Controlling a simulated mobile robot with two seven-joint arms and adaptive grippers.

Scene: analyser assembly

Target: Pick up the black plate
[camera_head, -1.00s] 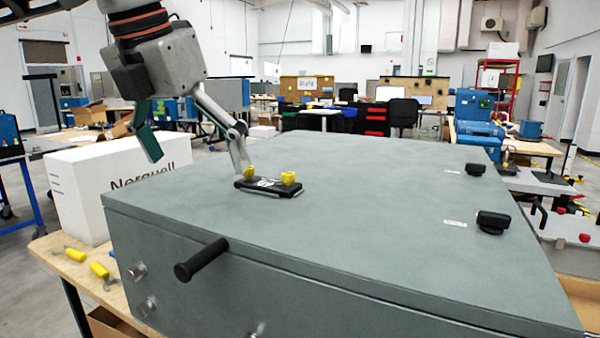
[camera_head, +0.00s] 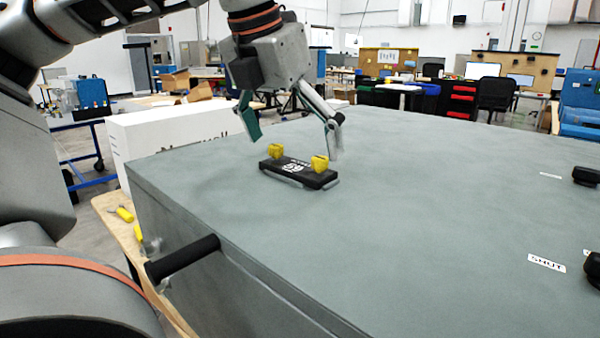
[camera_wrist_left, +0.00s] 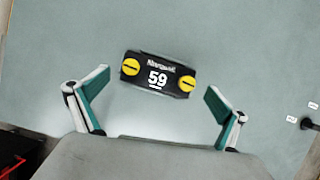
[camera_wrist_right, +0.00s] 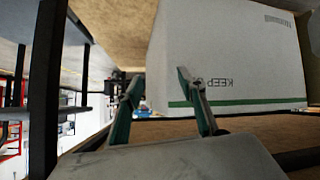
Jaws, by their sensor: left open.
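The black plate (camera_head: 298,173) lies flat on the grey cabinet top, near its left edge. It carries white print and two yellow knobs (camera_head: 319,163). In the left wrist view the plate (camera_wrist_left: 159,82) shows the number 59 and lies beyond the fingertips, between their lines. My left gripper (camera_head: 292,137) is open and empty, above and behind the plate in the head view, with its fingers spread wide. My right gripper (camera_wrist_right: 160,92) shows only in its own wrist view; its fingers are apart with nothing between them.
The grey cabinet (camera_head: 420,190) has a black handle (camera_head: 182,259) on its front and black knobs (camera_head: 586,176) at the right. A white box (camera_head: 170,138) stands at the left. In the right wrist view a white box (camera_wrist_right: 225,60) is close by. The cabinet top around the plate is clear.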

